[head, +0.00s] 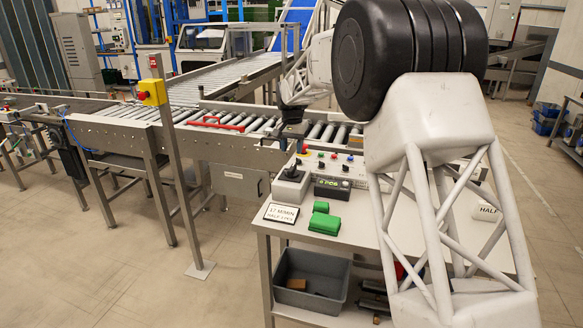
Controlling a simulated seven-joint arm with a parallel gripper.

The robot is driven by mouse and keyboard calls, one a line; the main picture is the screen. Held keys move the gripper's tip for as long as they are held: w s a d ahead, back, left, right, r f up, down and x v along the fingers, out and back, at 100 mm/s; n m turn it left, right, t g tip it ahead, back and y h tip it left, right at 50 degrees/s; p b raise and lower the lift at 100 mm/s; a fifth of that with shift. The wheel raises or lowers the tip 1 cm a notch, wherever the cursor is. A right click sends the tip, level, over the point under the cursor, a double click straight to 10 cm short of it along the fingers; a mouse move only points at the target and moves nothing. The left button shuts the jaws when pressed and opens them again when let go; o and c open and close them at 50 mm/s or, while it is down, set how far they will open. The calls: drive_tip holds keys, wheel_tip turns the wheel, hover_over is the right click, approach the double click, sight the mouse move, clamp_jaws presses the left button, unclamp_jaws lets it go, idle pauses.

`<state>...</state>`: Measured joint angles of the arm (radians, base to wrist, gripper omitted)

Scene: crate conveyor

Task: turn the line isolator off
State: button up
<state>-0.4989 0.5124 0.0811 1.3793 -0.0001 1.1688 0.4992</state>
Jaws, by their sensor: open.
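My gripper (291,138) is small and dark in the head view, pointing down at the back left edge of the control panel (352,164). Its jaws look apart and empty, though the fingers are hard to make out. The panel carries a joystick (291,170), a small display (332,187), and several coloured buttons and knobs. A red control (304,149) shows close beside the gripper. I cannot tell which control is the line isolator or how it is set. My arm hides the panel's right part.
A roller conveyor (225,150) runs behind the panel. A yellow box with a red button (152,92) stands on a post (177,170) at left. Green blocks (325,223) and a label card (281,213) lie on the bench. A grey bin (312,265) sits below.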

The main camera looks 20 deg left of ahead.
sight(292, 168)
drive_tip(key=shift+a+f, duration=0.1)
drive_tip(key=shift+f, duration=0.1)
idle(0.3)
drive_tip(key=shift+f, duration=3.8)
clamp_jaws()
